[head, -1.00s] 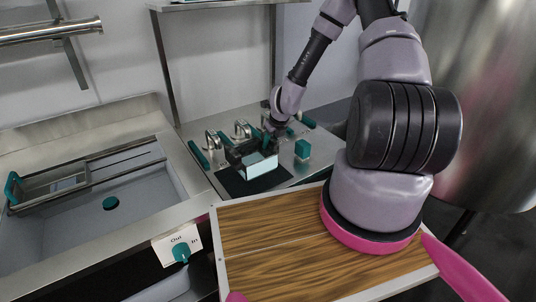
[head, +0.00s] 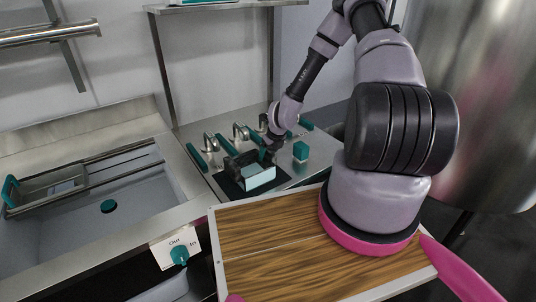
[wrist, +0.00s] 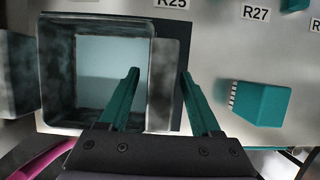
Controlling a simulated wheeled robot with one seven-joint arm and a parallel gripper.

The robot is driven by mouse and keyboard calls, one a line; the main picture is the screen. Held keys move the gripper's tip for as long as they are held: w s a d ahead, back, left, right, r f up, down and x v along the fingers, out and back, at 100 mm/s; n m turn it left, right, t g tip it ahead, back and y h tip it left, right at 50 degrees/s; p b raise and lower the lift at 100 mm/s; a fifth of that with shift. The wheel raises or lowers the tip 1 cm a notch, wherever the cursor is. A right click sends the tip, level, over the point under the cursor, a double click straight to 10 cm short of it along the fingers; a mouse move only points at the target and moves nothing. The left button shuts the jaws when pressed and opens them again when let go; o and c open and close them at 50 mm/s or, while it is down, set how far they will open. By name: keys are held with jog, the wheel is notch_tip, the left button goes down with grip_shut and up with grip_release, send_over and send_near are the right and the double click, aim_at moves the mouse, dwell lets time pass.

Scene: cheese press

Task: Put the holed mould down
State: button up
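The mould (head: 260,178) is a dark box with a pale, bright front face. It sits on the black mat (head: 228,185) on the steel counter and looks level. In the wrist view the mould (wrist: 163,95) shows from above as a square grey frame around a pale interior; I cannot make out holes. My gripper (wrist: 160,72) has its teal fingers on either side of the mould's right wall, one over the interior and one outside. Gaps show between the fingers and the wall, so it looks open. In the head view my gripper (head: 266,156) is small and partly hidden.
A teal block (head: 300,151) stands right of the mould; it also shows in the wrist view (wrist: 262,104). Several metal clamps with teal handles (head: 197,156) line the counter's back. A sink (head: 80,225) lies left. A wooden board (head: 270,235) is in front.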

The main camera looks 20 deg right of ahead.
jog(key=shift+r, duration=0.1)
jog(key=s+r+n+t, duration=0.1)
jog(key=s+r+n, duration=0.3)
jog(key=r, duration=0.9)
jog(key=s+r+n, duration=0.2)
jog(key=r+n, duration=0.5)
jog(key=r, duration=0.5)
jog(key=s+r+n+t, duration=0.1)
jog(key=s+r+n, duration=0.3)
jog(key=r, duration=0.9)
jog(key=s+r+n, duration=1.3)
jog(key=s+r, duration=0.2)
jog(key=s, duration=0.2)
jog(key=shift+s+r+t+y, duration=0.2)
jog(key=shift+r+t+y, duration=0.1)
jog(key=shift+r+t, duration=0.1)
